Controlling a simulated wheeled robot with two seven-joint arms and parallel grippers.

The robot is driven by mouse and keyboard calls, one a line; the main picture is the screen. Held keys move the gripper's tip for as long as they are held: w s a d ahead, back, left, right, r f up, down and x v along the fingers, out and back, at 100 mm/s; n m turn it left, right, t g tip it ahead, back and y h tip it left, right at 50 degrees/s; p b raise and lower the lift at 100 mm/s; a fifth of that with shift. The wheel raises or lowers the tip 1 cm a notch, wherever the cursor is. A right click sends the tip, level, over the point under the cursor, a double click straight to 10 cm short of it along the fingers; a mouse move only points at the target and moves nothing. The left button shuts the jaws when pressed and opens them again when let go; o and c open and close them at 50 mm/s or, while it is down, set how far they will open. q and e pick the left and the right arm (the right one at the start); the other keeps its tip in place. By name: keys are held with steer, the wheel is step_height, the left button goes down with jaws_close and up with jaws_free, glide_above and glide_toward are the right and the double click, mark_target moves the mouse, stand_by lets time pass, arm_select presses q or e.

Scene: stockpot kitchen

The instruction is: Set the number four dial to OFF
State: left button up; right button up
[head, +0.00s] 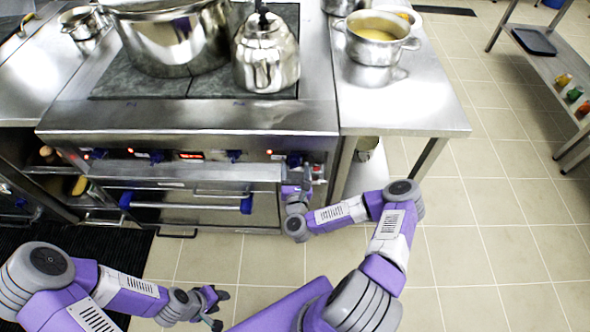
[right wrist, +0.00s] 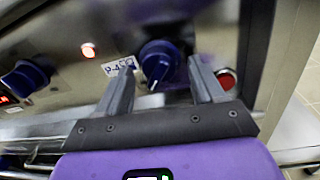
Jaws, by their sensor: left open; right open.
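The number four dial is the rightmost blue dial (right wrist: 158,62) on the stove's front panel. In the right wrist view its white pointer mark points toward the bottom of the picture, slightly left. A white label (right wrist: 120,66) is beside it, too blurred to read fully. My right gripper (right wrist: 161,80) is open, with one finger on each side of the dial; I cannot tell whether they touch it. In the head view this gripper (head: 296,178) is at the panel's right end and partly hides the dial. My left gripper (head: 216,306) is open and empty, low over the floor, away from the stove.
Another blue dial (right wrist: 25,78) and a lit red lamp (right wrist: 88,50) are left of the dial. A red button (right wrist: 226,79) is close to the right finger. A large stockpot (head: 174,38) and a kettle (head: 265,55) stand on the stove. The oven handle (head: 190,206) runs below the panel.

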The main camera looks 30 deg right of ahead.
steer(key=c, duration=1.1)
steer(key=shift+o, duration=0.3)
